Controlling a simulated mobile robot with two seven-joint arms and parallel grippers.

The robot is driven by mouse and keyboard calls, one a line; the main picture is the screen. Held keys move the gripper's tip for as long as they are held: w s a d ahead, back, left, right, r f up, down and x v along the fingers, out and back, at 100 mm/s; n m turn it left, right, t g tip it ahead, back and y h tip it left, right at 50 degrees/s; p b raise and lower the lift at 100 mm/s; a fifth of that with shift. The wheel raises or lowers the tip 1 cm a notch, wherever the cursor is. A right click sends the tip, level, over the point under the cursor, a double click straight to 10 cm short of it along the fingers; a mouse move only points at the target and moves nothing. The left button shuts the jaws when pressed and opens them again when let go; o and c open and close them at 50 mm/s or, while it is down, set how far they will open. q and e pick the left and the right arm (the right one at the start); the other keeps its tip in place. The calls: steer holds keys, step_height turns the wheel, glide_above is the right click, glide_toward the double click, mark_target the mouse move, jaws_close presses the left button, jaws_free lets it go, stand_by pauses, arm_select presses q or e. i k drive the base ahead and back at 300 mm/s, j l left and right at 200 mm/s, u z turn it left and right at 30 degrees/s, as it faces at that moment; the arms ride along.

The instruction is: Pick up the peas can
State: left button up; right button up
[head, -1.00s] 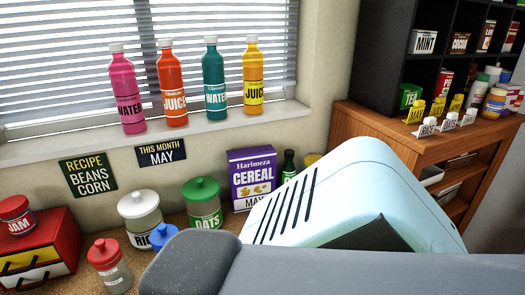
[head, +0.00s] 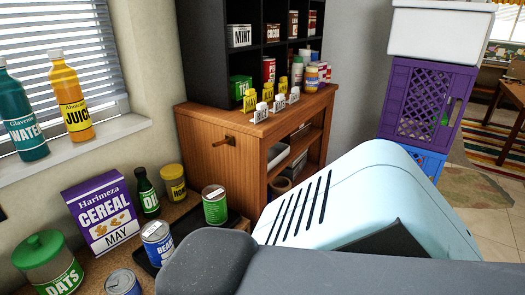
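No can with a readable peas label shows. A can with a green and white label (head: 215,205) stands upright at the right end of the counter; its wording is too small to read. A blue-labelled beans can (head: 157,243) stands to its left and nearer. Another can (head: 122,284) is cut off by the bottom edge. Neither of my grippers is in view. A large pale blue and grey part of my own body fills the lower right foreground and hides some of the counter's right end.
A dark tray (head: 146,262) lies by the cans. Around it stand a purple cereal box (head: 100,213), a dark green bottle (head: 146,196), a yellow jar (head: 174,186) and an oats jar (head: 48,268).

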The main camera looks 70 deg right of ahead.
mark_target(214, 196)
steer(key=z, duration=1.85)
